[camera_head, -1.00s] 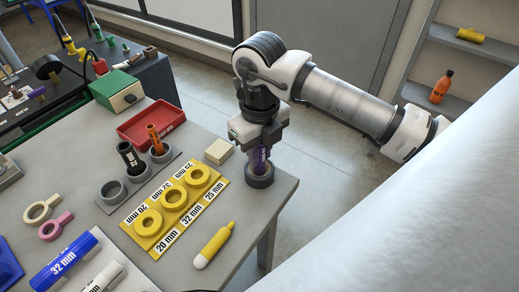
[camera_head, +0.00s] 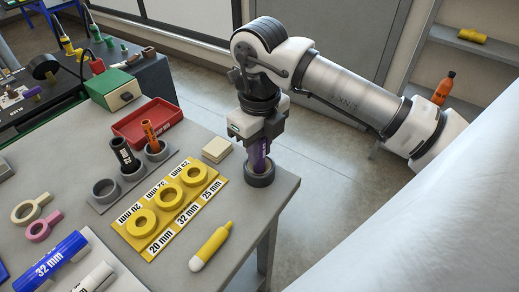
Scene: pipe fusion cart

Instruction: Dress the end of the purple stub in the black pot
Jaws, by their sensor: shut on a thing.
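The purple stub (camera_head: 259,155) stands about upright, held in my gripper (camera_head: 258,145), which is shut on it. Its lower end is down in the opening of the black pot (camera_head: 259,178), near the table's right corner. The pot's wall hides that end, so I cannot tell how deep it sits or whether it touches the bottom.
Left of the pot lie a cream block (camera_head: 216,149) and a yellow board (camera_head: 142,246) with yellow rings. A grey holder (camera_head: 103,206) carries a black stub (camera_head: 125,155) and an orange stub (camera_head: 150,137). A yellow marker (camera_head: 211,246) lies near the front edge.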

